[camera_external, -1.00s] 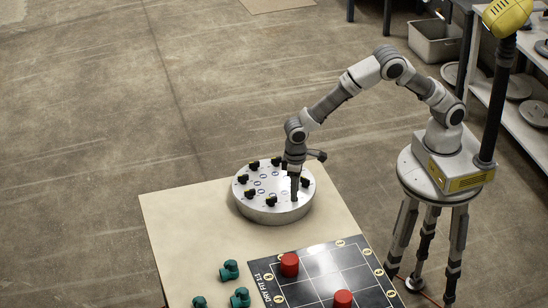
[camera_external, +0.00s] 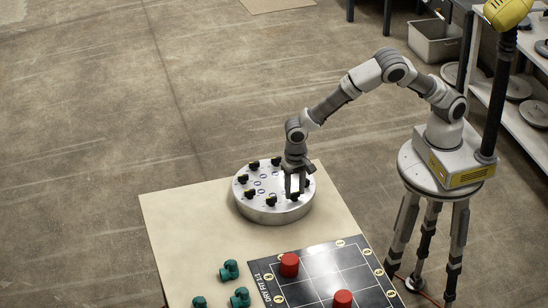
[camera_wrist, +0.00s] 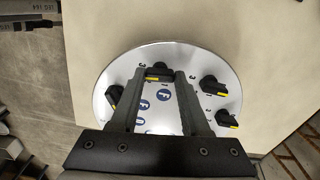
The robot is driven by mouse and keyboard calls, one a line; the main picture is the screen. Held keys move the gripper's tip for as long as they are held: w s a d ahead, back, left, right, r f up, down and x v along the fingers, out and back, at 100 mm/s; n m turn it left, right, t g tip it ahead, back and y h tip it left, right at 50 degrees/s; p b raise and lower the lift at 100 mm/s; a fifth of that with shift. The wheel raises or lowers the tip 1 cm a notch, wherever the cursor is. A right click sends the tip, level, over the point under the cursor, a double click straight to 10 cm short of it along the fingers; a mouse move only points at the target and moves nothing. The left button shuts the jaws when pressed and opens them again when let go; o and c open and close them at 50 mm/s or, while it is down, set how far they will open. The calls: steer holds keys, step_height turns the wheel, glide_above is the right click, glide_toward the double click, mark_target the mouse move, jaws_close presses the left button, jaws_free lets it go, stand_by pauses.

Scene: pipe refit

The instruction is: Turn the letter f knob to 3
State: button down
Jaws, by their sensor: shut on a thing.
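The round silver dial plate (camera_external: 262,211) lies on the pale table and carries several black knobs with yellow marks. My gripper (camera_external: 294,195) points down at its near right side. In the wrist view, my gripper (camera_wrist: 160,75) has its two fingers on either side of a black knob (camera_wrist: 158,67), shut on it. The held knob's yellow mark faces the badge side. The numbers around it are too small or partly hidden by the fingers to read surely.
Other knobs stand close by: one (camera_wrist: 115,96) left of the fingers, two at right (camera_wrist: 211,86) (camera_wrist: 226,118). A black grid board (camera_external: 325,265) with red cylinders (camera_external: 289,264) and teal fittings (camera_external: 229,270) lie nearer on the table.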

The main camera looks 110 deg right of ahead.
mark_target(295, 192)
steer(key=shift+r+m, duration=0.1)
steer(key=shift+m, duration=0.8)
steer(key=shift+c, duration=1.9)
jaws_free()
step_height(295, 192, up, 17)
steer(key=p, duration=0.1)
steer(key=shift+r, duration=0.2)
